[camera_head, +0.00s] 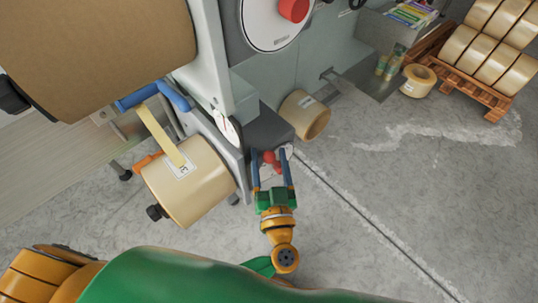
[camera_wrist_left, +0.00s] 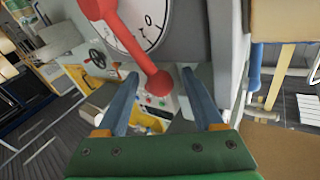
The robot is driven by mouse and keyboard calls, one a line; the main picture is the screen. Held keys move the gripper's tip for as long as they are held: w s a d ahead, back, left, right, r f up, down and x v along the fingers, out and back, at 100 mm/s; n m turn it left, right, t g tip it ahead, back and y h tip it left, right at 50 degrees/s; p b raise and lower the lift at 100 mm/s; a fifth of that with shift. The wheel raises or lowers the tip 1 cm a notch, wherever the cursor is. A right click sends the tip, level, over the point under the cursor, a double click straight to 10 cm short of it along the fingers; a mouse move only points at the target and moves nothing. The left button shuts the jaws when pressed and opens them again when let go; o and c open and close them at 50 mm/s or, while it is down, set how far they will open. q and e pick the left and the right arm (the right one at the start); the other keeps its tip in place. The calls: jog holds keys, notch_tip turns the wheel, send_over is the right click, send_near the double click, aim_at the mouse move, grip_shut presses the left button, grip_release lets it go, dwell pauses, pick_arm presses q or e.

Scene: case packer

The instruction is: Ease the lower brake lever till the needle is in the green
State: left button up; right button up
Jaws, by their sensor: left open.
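The lower brake lever is red with a round ball end (camera_wrist_left: 160,83). In the left wrist view its bar crosses a white dial (camera_wrist_left: 140,25) with black marks, and I cannot make out a needle or a green band there. In the head view the red lever end (camera_head: 269,157) shows low on the machine, between my left gripper's blue fingers. My left gripper (camera_head: 272,165) is open, with one finger on each side of the ball end. In the left wrist view the gripper (camera_wrist_left: 159,80) shows gaps beside the ball. My right gripper is not in view.
A large brown roll (camera_head: 95,45) and a smaller tan tape roll (camera_head: 190,182) hang left of the gripper. A grey machine column (camera_head: 215,70) stands close by. A tan roll (camera_head: 306,115) lies beyond the gripper.

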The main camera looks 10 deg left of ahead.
pick_arm(q)
jog(key=b+v, duration=0.1)
jog(key=v, duration=0.5)
jog(key=shift+s, duration=0.2)
dwell(0.5)
dwell(1.2)
